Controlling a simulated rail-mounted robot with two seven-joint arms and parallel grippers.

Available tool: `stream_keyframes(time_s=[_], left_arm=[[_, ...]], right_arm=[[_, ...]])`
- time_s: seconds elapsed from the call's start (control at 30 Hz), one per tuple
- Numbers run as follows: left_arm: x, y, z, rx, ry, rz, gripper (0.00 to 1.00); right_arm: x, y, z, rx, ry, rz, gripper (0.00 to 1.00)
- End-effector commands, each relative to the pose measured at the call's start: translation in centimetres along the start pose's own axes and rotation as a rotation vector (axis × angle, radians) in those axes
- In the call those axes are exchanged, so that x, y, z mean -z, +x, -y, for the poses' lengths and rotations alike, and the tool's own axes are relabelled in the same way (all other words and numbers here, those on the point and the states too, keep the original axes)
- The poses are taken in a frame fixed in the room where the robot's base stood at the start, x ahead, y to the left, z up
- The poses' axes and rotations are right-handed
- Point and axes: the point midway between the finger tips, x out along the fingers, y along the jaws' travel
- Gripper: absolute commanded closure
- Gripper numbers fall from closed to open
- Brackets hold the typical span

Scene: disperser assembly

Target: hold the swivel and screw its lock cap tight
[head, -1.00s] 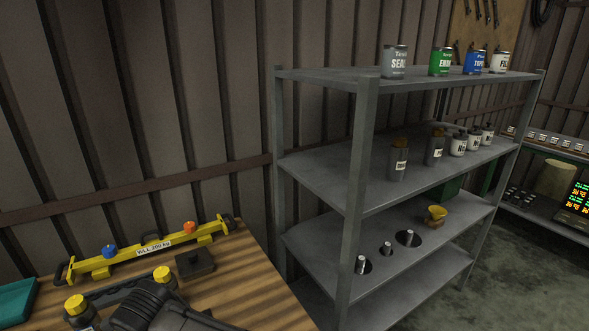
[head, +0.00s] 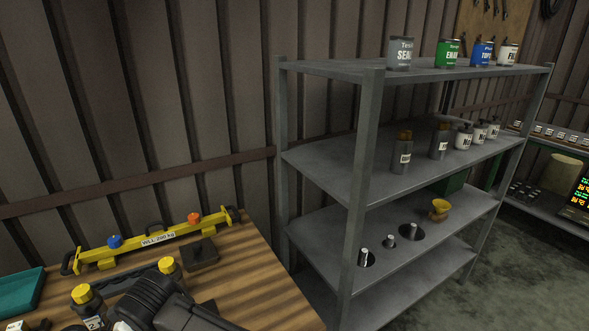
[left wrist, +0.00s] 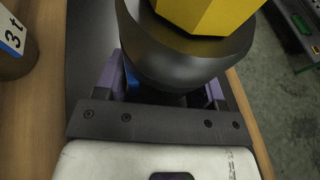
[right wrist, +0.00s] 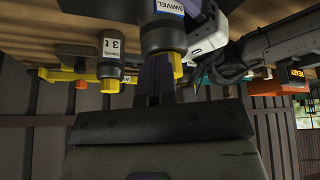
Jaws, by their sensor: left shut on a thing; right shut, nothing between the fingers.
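In the head view, a dark swivel with a yellow lock cap (head: 87,294) stands at the table's lower left, its label partly cut off. A second yellow-capped swivel (head: 168,266) stands behind, mostly hidden by my dark arm. In the left wrist view, my left gripper (left wrist: 164,90) has its purple fingers around the dark body of a swivel (left wrist: 180,50) under its yellow cap (left wrist: 208,12). In the inverted right wrist view, my right gripper (right wrist: 157,82) is shut and empty beside that swivel's yellow cap (right wrist: 178,66); contact is unclear. The "3 t" swivel (right wrist: 112,47) stands to its left.
A yellow lifting beam (head: 150,240) with blue and orange knobs lies at the table's back. A dark block (head: 202,254) and a teal case (head: 20,290) are nearby. A metal shelf (head: 330,180) with cans and bottles stands right of the table.

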Motion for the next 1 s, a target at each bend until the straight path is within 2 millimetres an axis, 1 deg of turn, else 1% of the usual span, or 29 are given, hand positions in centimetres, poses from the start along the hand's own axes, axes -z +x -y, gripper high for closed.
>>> stream_keyframes(time_s=[0.03, 0.57, 0.83, 1.0], left_arm=[[0.2, 0.2, 0.0, 0.001, -0.002, 0.0, 0.76], [0.1, 0.2, 0.0, 0.0, -0.002, 0.001, 0.76], [0.1, 0.2, 0.0, 0.0, -0.002, 0.001, 0.76], [0.1, 0.1, 0.0, 0.001, -0.003, 0.0, 0.76]], right_arm=[[-0.3, 0.5, 0.5, 0.008, -0.003, 0.007, 1.0], [-0.4, 0.5, 0.6, 0.01, -0.005, 0.008, 1.0], [-1.0, 0.1, 0.4, 0.009, -0.003, 0.009, 1.0], [-0.7, -0.5, 0.3, 0.005, -0.002, 0.005, 1.0]])
